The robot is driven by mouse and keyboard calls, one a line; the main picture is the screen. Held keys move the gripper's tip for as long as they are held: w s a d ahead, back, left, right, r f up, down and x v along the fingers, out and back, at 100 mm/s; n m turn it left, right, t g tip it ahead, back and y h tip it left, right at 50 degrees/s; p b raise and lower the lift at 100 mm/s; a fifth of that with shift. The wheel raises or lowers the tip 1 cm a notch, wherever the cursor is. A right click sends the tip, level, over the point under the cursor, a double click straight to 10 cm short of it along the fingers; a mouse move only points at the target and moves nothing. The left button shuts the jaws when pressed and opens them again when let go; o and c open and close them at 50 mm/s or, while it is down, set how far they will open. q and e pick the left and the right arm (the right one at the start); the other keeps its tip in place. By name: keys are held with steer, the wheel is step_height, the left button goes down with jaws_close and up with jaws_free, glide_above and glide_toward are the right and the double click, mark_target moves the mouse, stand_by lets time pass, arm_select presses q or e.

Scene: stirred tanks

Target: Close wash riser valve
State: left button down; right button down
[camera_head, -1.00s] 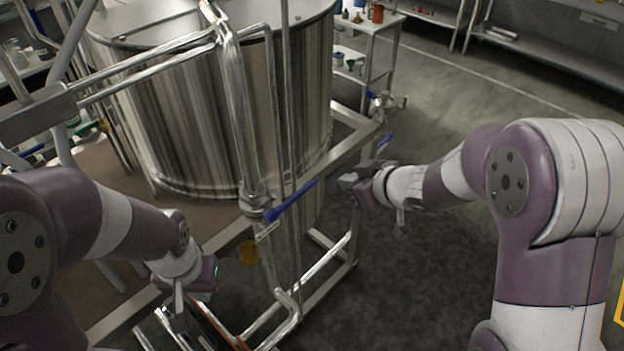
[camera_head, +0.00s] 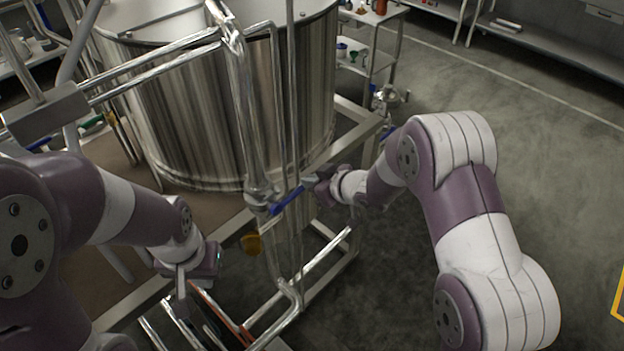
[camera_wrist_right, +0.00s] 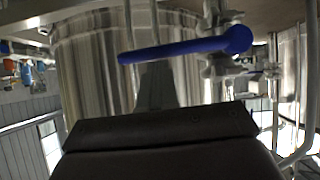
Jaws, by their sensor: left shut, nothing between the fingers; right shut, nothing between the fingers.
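The wash riser valve sits on a vertical steel pipe in front of the large steel tank (camera_head: 210,110). Its blue lever handle (camera_head: 287,200) slants up and to the right from the valve body (camera_head: 262,198). In the right wrist view the blue lever (camera_wrist_right: 185,48) runs across the upper middle, just beyond the gripper. My right gripper (camera_head: 312,184) is shut and empty, close to the lever's free end; I cannot tell whether it touches. In the wrist view the shut fingers (camera_wrist_right: 157,88) point up toward the lever. My left gripper (camera_head: 182,290) is shut and empty, low to the left of the riser.
Horizontal steel pipes (camera_head: 150,68) run to the riser from the left. A steel frame rail (camera_head: 350,146) stands behind my right gripper, with another blue handle (camera_head: 388,132) nearby. A shelf with bottles (camera_head: 368,45) stands behind. The floor at the right is clear.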

steer(key=shift+f, duration=0.1)
steer(key=shift+d+f+b, duration=0.25)
steer(key=shift+f+b, duration=0.3)
steer(key=shift+f, duration=0.2)
steer(key=shift+r, duration=0.1)
